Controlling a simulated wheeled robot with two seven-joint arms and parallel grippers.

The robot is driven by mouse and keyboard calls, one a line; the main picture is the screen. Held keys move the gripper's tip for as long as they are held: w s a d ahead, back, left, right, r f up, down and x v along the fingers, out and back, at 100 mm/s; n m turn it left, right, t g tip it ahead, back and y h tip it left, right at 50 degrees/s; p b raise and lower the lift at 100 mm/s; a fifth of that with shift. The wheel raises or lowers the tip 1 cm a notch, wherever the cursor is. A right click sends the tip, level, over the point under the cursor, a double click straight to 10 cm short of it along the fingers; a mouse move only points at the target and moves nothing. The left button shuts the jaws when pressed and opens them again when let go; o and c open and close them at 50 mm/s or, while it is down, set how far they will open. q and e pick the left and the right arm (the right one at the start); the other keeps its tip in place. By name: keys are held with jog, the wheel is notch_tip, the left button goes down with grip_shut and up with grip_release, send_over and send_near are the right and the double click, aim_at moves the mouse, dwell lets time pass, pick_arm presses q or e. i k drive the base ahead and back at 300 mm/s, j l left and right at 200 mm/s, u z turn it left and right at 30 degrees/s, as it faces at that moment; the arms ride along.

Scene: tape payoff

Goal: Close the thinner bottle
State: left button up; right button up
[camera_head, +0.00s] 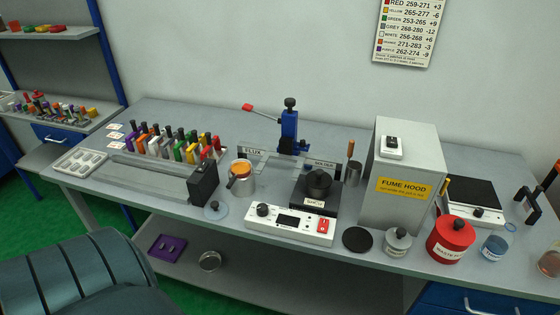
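No label that I can read marks the thinner bottle. A small grey jar (398,243) with a dark knob on top and a pale label, too small to read, stands at the front edge, right of centre. A clear jar (494,247) with blue liquid stands further right, with a clear round piece (510,228) at its upper right; I cannot tell whether that is its lid. A flat black disc (357,240) lies left of the grey jar. Neither of my grippers is in view.
A red waste can (450,240) stands between the two jars. The fume hood (402,180) rises behind the grey jar. A control box (290,224), a cup with orange content (240,180) and a rack of coloured items (170,142) stand left.

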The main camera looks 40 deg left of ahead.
aim_at(502, 238)
jog(key=k+u, duration=0.3)
jog(key=k+j+u, duration=0.2)
jog(key=k+u, duration=0.15)
jog(key=j+u, duration=0.2)
jog(key=i, duration=0.25)
